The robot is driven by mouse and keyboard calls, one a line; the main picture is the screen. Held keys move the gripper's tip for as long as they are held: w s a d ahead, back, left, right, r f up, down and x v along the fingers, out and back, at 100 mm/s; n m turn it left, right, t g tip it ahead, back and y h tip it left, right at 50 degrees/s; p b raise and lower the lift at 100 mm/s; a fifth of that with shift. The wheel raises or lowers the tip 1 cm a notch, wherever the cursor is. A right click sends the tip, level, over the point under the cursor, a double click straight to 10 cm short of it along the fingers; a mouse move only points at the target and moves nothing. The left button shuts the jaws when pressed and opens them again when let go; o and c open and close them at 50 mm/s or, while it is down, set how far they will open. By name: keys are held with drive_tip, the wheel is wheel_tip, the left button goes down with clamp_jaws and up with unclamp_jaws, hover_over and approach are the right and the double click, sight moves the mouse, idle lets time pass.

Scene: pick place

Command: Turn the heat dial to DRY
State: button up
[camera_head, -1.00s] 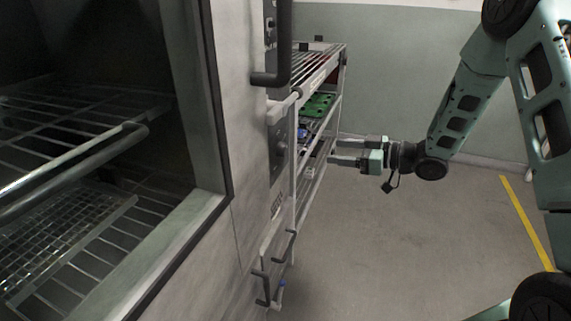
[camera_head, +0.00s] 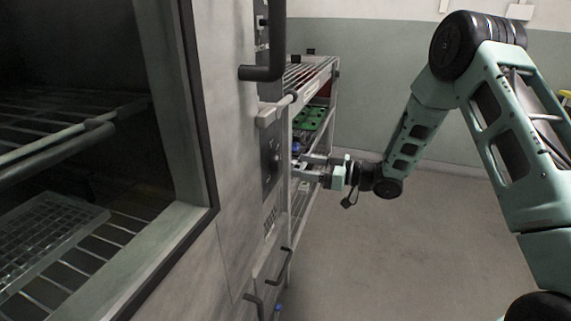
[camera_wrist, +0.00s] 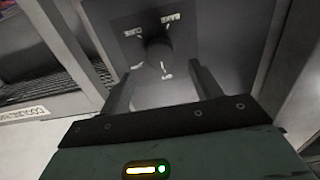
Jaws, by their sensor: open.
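The heat dial (camera_wrist: 159,52) is a dark round knob on a dark square panel in the wrist view. Small white labels ring it, too blurred and slanted for me to tell which is DRY. A short pale mark shows just below the knob; I cannot tell where the dial points. My gripper (camera_wrist: 163,84) is open, its two fingers apart on either side below the knob and not closed on it. In the head view my gripper (camera_head: 302,167) reaches left to the dark control panel (camera_head: 269,158) on the cabinet front; its tips are near the panel.
The grey cabinet has a dark open chamber with wire racks (camera_head: 60,215) at left. Black handles (camera_head: 264,72) stick out from its front. A wire shelf (camera_head: 322,72) with a green tray (camera_head: 312,118) stands behind my gripper. The floor (camera_head: 400,260) at right is clear.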

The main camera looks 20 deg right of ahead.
sight(281, 162)
drive_tip(key=x, duration=0.6)
drive_tip(key=shift+c, duration=0.3)
drive_tip(key=c, duration=0.9)
